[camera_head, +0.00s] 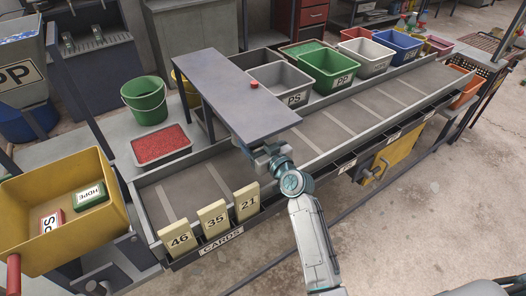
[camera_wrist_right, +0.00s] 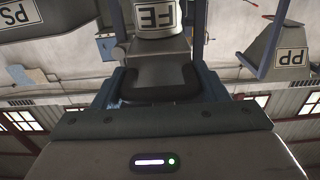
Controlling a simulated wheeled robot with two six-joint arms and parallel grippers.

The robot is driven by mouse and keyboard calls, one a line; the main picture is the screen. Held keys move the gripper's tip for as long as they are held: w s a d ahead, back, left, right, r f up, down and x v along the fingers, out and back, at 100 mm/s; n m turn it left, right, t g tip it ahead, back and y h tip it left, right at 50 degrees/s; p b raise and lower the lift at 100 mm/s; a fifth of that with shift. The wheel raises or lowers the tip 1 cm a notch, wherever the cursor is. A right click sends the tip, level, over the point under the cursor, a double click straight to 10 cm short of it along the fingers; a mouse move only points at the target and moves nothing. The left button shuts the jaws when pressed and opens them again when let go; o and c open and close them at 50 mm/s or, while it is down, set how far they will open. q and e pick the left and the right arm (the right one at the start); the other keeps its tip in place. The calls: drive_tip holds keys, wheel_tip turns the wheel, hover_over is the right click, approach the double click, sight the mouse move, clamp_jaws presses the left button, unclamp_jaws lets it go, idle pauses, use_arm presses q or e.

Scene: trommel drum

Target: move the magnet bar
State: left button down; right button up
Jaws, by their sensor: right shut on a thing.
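A long grey slab with a red knob on top, which looks like the magnet bar (camera_head: 228,85), lies across the conveyor in the head view. My right gripper (camera_head: 262,150) is at its near end, partly hidden under the edge. In the right wrist view my right gripper (camera_wrist_right: 160,88) is shut on a dark handle (camera_wrist_right: 160,92) between its two fingers. The handle appears to belong to the bar's near end, though the join is hard to see. My left gripper is not in view.
The conveyor (camera_head: 335,132) runs under the slab. Behind it stand several bins, including a grey PS bin (camera_head: 291,101) and a green PP bin (camera_head: 345,84). Cards 46, 35 and 21 (camera_head: 212,218) stand at the front left. A yellow bin (camera_head: 28,200) is at far left.

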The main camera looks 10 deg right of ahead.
drive_tip(key=shift+s, duration=0.2)
drive_tip(key=o, duration=1.3)
drive_tip(key=shift+w, duration=0.1)
drive_tip(key=shift+d, duration=0.1)
drive_tip(key=b+v, duration=0.3)
drive_tip(key=v, duration=0.7)
drive_tip(key=shift+s, duration=0.4)
drive_tip(key=shift+d, duration=0.1)
drive_tip(key=shift+c, duration=0.6)
